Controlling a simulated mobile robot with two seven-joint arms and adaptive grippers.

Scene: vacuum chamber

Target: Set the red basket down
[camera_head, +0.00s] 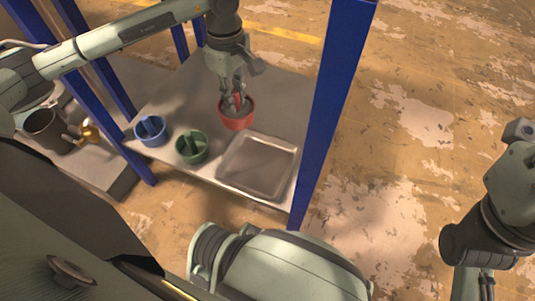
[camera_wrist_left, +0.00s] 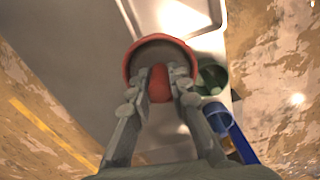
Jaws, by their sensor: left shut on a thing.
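The red basket (camera_head: 238,122) is a small round bucket at the shelf's middle, behind the metal tray. My left gripper (camera_head: 237,102) points down into it from above and is shut on its upright red middle part, which shows between the fingers in the left wrist view. That view also shows the basket's round rim (camera_wrist_left: 160,39). The basket looks upright. I cannot tell whether its underside touches the shelf or hangs just above it. My right arm is at the right edge; its fingers do not show clearly.
The grey shelf (camera_head: 180,96) stands between blue posts (camera_head: 335,95). A blue basket (camera_head: 151,131), a green basket (camera_head: 192,147) and a shallow metal tray (camera_head: 257,165) are on it, near its front. Bare shelf lies around the red basket. A dark mug-like vessel (camera_head: 46,128) stands at left.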

